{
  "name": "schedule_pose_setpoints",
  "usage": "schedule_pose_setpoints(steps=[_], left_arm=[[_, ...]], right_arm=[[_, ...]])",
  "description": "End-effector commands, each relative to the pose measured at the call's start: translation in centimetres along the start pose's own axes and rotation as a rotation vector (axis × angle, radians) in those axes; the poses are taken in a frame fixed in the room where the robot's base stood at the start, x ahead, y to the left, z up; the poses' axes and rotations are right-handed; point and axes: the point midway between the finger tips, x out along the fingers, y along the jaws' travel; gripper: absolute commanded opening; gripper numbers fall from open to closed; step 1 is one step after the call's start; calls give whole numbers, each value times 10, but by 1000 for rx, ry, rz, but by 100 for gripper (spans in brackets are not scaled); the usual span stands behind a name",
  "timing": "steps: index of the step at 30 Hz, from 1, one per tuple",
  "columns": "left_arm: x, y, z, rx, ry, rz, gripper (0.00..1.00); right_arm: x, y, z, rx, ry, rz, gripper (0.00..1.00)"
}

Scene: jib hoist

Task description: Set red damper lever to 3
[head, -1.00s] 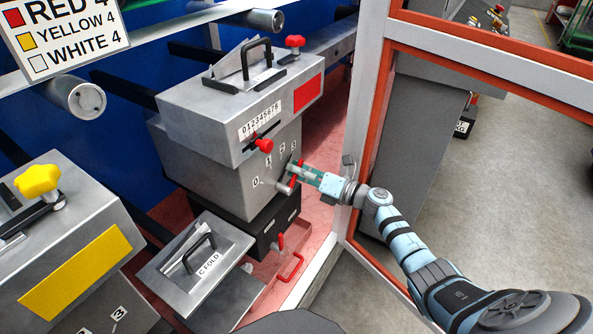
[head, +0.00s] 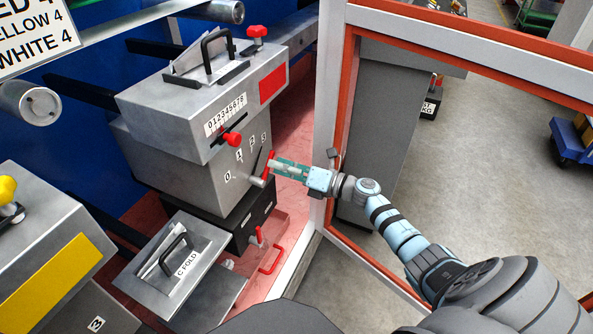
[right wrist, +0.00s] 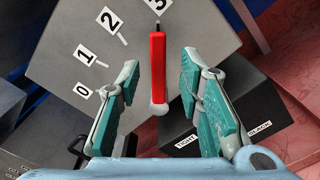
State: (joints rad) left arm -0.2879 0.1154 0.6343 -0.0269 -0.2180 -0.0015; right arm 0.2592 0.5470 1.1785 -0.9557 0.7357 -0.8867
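The red damper lever (head: 267,167) is on the front of the grey box (head: 190,165), beside a scale of white plates numbered 0 to 3. In the right wrist view the lever (right wrist: 158,68) stands nearly upright, its black tip at the plate marked 3 (right wrist: 158,6). My right gripper (head: 278,167) is just right of the lever in the head view. In the right wrist view its fingers (right wrist: 158,80) are open, one on each side of the lever, with a gap on both sides. My left gripper is not in view.
A red knob (head: 232,139) sits on a slide scale above. A red-handled valve (head: 259,237) and a C FOLD box (head: 172,255) are below. A white and orange frame post (head: 326,110) stands close behind my right wrist. Grey floor lies open at right.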

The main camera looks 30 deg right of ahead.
Motion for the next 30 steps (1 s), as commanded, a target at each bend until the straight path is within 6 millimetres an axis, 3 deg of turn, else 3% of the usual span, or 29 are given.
schedule_pose_setpoints(steps=[3,9,26,30], left_arm=[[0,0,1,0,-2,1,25],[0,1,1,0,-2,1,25],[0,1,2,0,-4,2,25],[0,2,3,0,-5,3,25]], right_arm=[[-35,-1,-1,-2,6,-4,33],[-76,0,-1,0,4,-1,33],[-84,0,0,1,0,0,33],[-88,-19,-8,104,-36,-54,33]])
